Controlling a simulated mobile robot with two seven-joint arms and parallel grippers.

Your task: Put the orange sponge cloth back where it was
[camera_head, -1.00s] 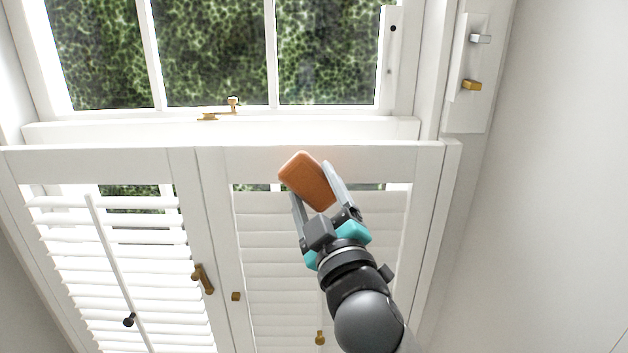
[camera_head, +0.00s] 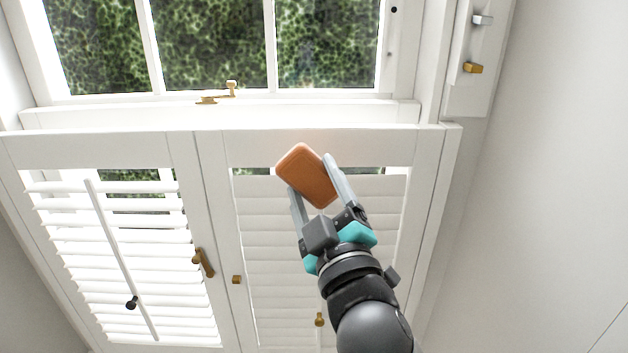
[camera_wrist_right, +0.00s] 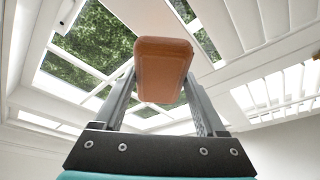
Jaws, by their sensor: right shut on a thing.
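The orange sponge cloth (camera_head: 306,174) is a rounded block held up in front of the right shutter panel in the head view. My right gripper (camera_head: 314,187) is shut on it, one finger on each side. The right wrist view shows the cloth (camera_wrist_right: 162,68) between the two fingertips (camera_wrist_right: 160,88), with its top end sticking out past them. Nothing is seen touching the cloth except the fingers. My left gripper is not in view.
White louvred shutters stand behind, a left panel (camera_head: 182,150) and a right panel (camera_head: 416,190), with a brass latch (camera_head: 204,262) between them. Above is a white window sill (camera_head: 330,114) with a brass window catch (camera_head: 231,90). A bare white wall (camera_head: 540,200) is at right.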

